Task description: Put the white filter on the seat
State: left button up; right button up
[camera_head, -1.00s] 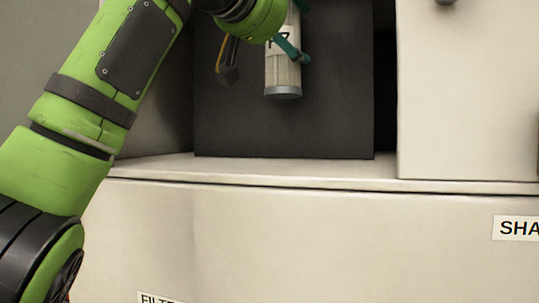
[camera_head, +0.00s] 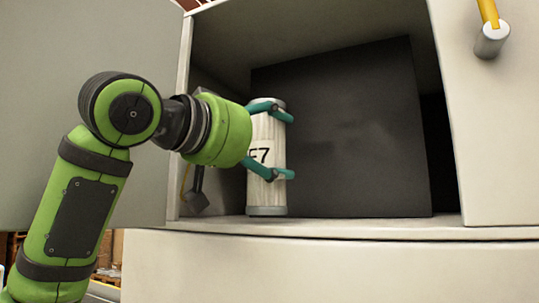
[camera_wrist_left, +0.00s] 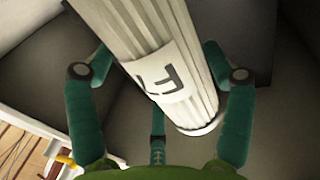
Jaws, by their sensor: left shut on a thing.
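The white filter (camera_head: 267,192) is a pleated upright cylinder with grey end caps and a label whose "7" shows clearly. My left gripper (camera_head: 286,145) is shut on it from the left, its teal fingers around the upper and lower body. The filter's lower cap appears close to the cabinet floor at the opening; I cannot tell if it touches. In the left wrist view the filter (camera_wrist_left: 130,35) lies between the fingers (camera_wrist_left: 158,68), label towards the palm. I cannot make out a distinct seat. My right gripper is not in view.
The open cabinet has a pale front ledge (camera_head: 360,226) and a dark block or panel (camera_head: 350,140) behind the filter. A pale door (camera_head: 90,60) stands at the left. A pale front (camera_head: 490,140) with a grey-and-yellow handle (camera_head: 491,40) bounds the right.

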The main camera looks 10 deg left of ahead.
pick_arm(q)
jog(key=shift+w+a+f, duration=0.1)
jog(key=shift+w+f, duration=0.1)
jog(key=shift+f, duration=0.35)
jog(key=shift+s, duration=0.1)
jog(key=shift+s, duration=0.1)
jog(key=o, duration=1.1)
jog(key=shift+f, duration=0.1)
jog(key=shift+c, duration=0.2)
jog(key=shift+o, duration=1.1)
jog(key=b+v, duration=0.5)
jog(key=v, duration=0.7)
